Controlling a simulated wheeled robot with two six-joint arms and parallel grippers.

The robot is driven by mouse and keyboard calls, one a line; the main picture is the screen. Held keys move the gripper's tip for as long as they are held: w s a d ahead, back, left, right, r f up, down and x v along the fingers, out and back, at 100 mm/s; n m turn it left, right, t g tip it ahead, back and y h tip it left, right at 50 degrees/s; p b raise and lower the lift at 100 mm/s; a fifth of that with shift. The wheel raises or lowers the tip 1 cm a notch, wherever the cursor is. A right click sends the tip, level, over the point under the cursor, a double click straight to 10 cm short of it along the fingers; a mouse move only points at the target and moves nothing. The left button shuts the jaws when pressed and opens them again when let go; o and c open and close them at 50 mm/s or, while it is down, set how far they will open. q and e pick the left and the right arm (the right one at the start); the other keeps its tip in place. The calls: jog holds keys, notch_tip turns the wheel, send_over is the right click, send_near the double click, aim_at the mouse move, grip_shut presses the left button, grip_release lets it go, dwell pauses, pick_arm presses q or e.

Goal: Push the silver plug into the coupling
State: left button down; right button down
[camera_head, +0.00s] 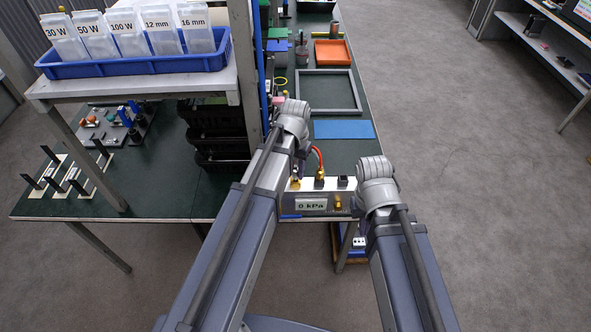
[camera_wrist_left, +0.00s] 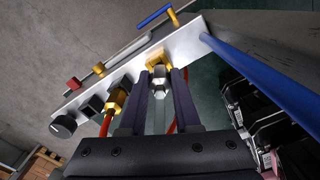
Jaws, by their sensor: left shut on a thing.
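In the left wrist view, the silver plug (camera_wrist_left: 160,88) sits between the two dark fingers of my left gripper (camera_wrist_left: 161,77), which is shut on it. The plug's front end is right at the brass coupling (camera_wrist_left: 155,60) on the pale metal panel (camera_wrist_left: 190,42). The plug and coupling look roughly in line and touching or nearly so; I cannot tell how deep the plug sits. In the head view, the panel (camera_head: 274,202) carries a display reading 0 kPa (camera_head: 311,204).
A second brass fitting (camera_wrist_left: 117,98) with a red hose (camera_wrist_left: 107,122) stands beside the coupling, near a black knob (camera_wrist_left: 63,126). A blue bar (camera_wrist_left: 260,75) runs close by on the right. Black bins (camera_head: 218,140) stand left of my left arm; open floor (camera_head: 470,190) lies right.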

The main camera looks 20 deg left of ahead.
pick_arm(q)
jog(key=shift+f+b, duration=0.5)
jog(key=shift+f, duration=0.05)
dwell(0.7)
dwell(0.4)
jog(key=c, duration=1.1)
grip_release()
jog(key=shift+o, duration=0.5)
jog(key=shift+o, duration=0.7)
jog(key=o, duration=0.6)
jog(key=shift+o, duration=0.2)
